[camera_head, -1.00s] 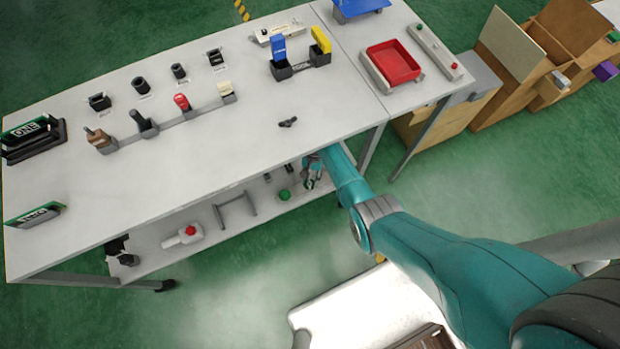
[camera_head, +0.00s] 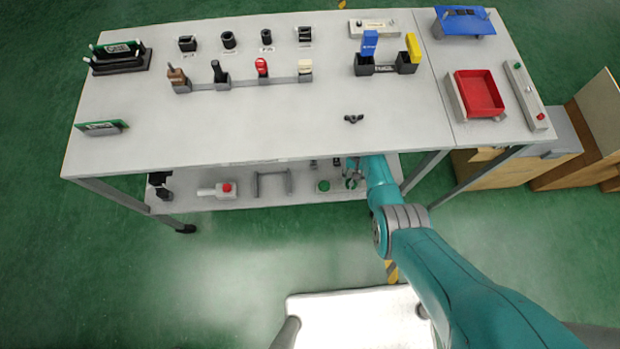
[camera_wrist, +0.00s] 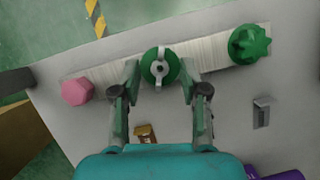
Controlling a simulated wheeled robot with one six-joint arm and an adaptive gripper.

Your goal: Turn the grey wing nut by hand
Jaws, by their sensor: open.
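The grey wing nut (camera_wrist: 159,68) sits at the centre of a round green disc (camera_wrist: 172,62) on a pale strip in the wrist view. Its wings run roughly up and down in the picture. My gripper (camera_wrist: 159,78) is open, with one finger on each side of the disc and nothing held. I cannot tell whether the fingers touch the disc. In the head view my gripper (camera_head: 352,178) is at the lower shelf (camera_head: 250,197), partly hidden by the table edge and my arm.
In the wrist view, a pink hexagonal knob (camera_wrist: 77,91) lies left and a green lobed knob (camera_wrist: 249,44) right. A grey fixture (camera_wrist: 262,111) and a brass-coloured piece (camera_wrist: 145,133) are nearby. The tabletop (camera_head: 250,130) overhangs the shelf; a small dark winged part (camera_head: 353,119) is on it.

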